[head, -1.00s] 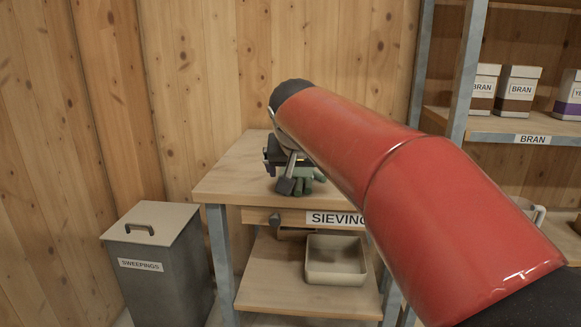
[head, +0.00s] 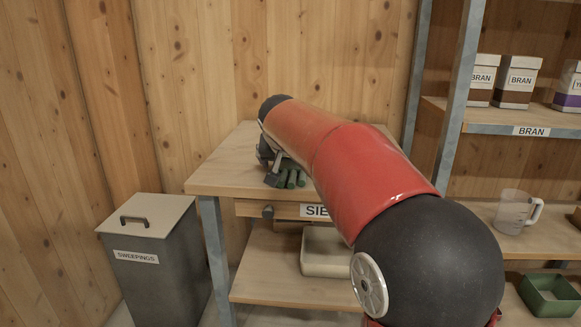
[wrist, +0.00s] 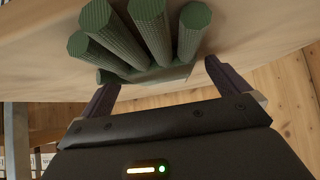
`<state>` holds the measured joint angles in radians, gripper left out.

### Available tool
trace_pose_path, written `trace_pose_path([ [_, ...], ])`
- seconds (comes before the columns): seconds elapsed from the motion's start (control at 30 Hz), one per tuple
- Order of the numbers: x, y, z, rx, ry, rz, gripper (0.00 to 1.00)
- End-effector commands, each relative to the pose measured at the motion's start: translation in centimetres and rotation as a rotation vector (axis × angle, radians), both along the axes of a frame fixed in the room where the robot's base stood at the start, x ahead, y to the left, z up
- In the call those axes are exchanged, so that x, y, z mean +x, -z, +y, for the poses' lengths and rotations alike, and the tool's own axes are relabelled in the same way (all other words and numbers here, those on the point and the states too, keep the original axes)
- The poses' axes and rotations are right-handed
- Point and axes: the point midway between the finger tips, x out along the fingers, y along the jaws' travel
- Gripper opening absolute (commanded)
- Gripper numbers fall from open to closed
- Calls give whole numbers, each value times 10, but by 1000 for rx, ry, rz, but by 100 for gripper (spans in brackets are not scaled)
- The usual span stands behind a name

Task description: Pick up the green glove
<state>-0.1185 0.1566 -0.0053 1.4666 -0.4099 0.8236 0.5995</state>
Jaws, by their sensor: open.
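The green glove (head: 291,178) lies on the top of the wooden sieving table (head: 222,178). In the head view my arm hides part of it. In the wrist view the glove (wrist: 144,38) shows its thick ribbed fingers, with its palm end low between my jaws. My gripper (wrist: 160,84) is open, with one dark finger on each side of the glove's lower end. In the head view my gripper (head: 270,164) is at the glove, mostly hidden by my arm. I cannot tell whether the fingers touch the glove.
A grey lidded sweepings bin (head: 150,262) stands left of the table. A pale tray (head: 325,252) sits on the lower shelf. At right, a shelf rack holds bran boxes (head: 516,82), a clear jug (head: 517,212) and a green tray (head: 550,295). A wooden wall is close behind the table.

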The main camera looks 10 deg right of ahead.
Motion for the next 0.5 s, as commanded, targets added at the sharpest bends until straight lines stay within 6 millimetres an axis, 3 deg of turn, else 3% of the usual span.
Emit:
trace_pose_path([
  [0.1,0,0,0,0,0,0,100],
  [0.43,0,-1,0,0,0,0,57],
  [0.5,0,-1,0,0,0,-1,54],
])
